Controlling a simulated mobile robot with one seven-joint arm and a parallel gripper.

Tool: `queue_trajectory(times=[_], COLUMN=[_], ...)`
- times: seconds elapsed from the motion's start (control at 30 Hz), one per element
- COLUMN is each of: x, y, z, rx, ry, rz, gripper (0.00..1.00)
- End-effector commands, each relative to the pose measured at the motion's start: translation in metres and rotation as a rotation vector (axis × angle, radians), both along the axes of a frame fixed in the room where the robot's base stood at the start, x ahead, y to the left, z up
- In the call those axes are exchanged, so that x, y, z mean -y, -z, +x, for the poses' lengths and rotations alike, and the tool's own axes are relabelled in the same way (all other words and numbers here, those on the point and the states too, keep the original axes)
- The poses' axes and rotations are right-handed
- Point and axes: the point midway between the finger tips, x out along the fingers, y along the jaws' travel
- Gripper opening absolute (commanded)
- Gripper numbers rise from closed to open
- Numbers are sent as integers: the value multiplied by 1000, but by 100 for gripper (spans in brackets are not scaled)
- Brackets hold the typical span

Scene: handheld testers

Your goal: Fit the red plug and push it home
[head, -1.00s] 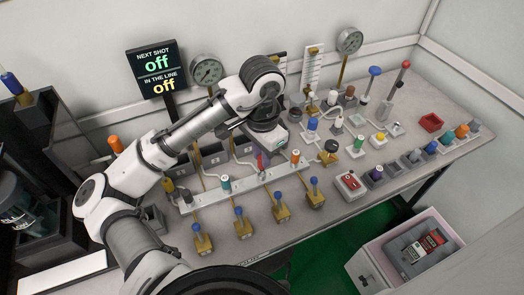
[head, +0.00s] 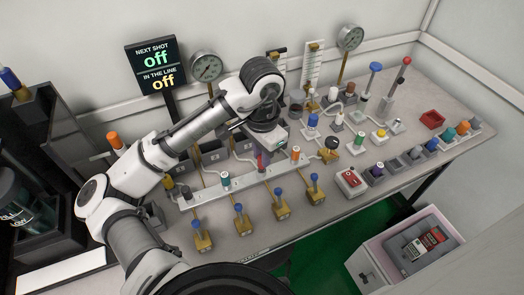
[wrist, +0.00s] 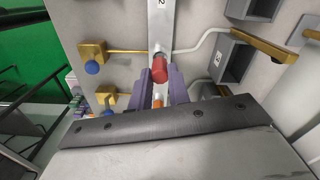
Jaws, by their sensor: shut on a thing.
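The red plug (wrist: 159,69) is between the purple fingers of my gripper (wrist: 160,88) in the wrist view. My gripper is shut on it, with its rounded red end showing beyond the fingers. In the head view the red plug (head: 261,162) is a small red shape under my gripper (head: 262,152), over the long pale rail (head: 245,183). In the wrist view the rail (wrist: 160,22) runs up from the plug, marked "2". Whether the plug sits in a hole of the rail or just above it, I cannot tell.
A teal plug (head: 225,180) and an orange plug (head: 296,154) stand on the rail either side. Several blue-knobbed brass valves (head: 281,205) line its front. Grey boxes (head: 213,153) and pipes lie behind. A red button box (head: 350,181) stands to the right.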

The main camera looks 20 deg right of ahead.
Motion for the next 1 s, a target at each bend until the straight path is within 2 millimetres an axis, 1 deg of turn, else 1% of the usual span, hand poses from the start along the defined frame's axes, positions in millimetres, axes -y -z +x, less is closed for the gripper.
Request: queue_trajectory(times=[0.87,1.0], x=[0,0], y=[21,21], z=[0,-1], rx=[-3,-3], ry=[0,0], rz=[-2,-3], gripper=[0,0])
